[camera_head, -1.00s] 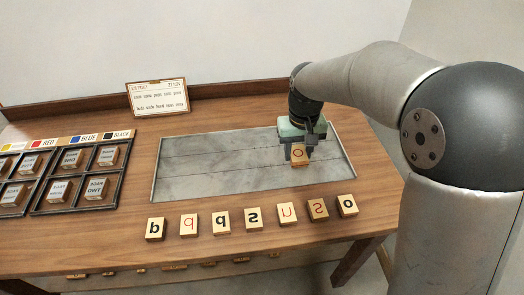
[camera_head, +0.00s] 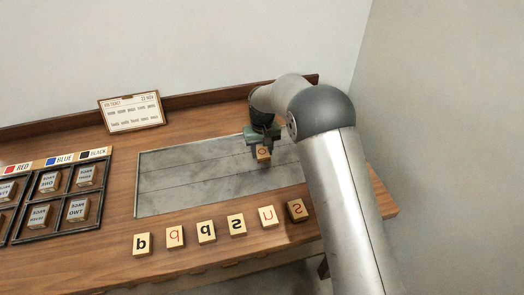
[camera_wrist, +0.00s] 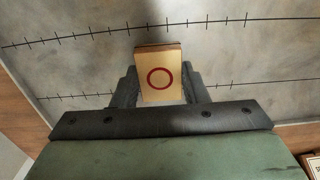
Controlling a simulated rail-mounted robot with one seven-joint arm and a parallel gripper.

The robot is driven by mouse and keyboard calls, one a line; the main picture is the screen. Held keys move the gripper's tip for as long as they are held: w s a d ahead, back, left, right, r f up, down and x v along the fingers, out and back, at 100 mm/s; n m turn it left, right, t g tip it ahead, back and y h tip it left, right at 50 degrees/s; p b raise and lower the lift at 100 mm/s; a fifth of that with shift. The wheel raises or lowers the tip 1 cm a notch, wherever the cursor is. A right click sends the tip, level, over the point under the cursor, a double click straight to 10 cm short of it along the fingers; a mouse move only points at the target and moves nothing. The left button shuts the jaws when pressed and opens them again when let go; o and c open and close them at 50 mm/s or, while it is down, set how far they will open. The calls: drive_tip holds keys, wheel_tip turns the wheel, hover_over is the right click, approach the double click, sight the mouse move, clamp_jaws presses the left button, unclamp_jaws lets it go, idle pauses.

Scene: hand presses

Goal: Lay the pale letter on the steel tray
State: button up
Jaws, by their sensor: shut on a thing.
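My gripper (camera_head: 262,147) is shut on a pale wooden letter block (camera_head: 263,155) with a red "o", over the right part of the steel tray (camera_head: 185,195). In the wrist view the pale letter (camera_wrist: 160,78) sits between the fingers, its red ring facing the camera, with the scribed grey tray (camera_wrist: 60,62) behind it. I cannot tell whether the block touches the tray. No other block shows on the visible part of the tray; my arm hides its right end.
A divided type case (camera_head: 59,197) stands at left. A printed card (camera_head: 131,112) stands at the back.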

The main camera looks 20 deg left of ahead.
sight(263, 152)
drive_tip(key=shift+f, duration=0.55)
drive_tip(key=shift+f, duration=0.2)
drive_tip(key=o, duration=1)
drive_tip(key=shift+c, duration=0.2)
drive_tip(key=shift+r, duration=0.1)
wheel_tip(263, 152, up, 12)
drive_tip(key=b, duration=0.1)
drive_tip(key=shift+d+r, duration=0.1)
drive_tip(key=shift+r, duration=0.1)
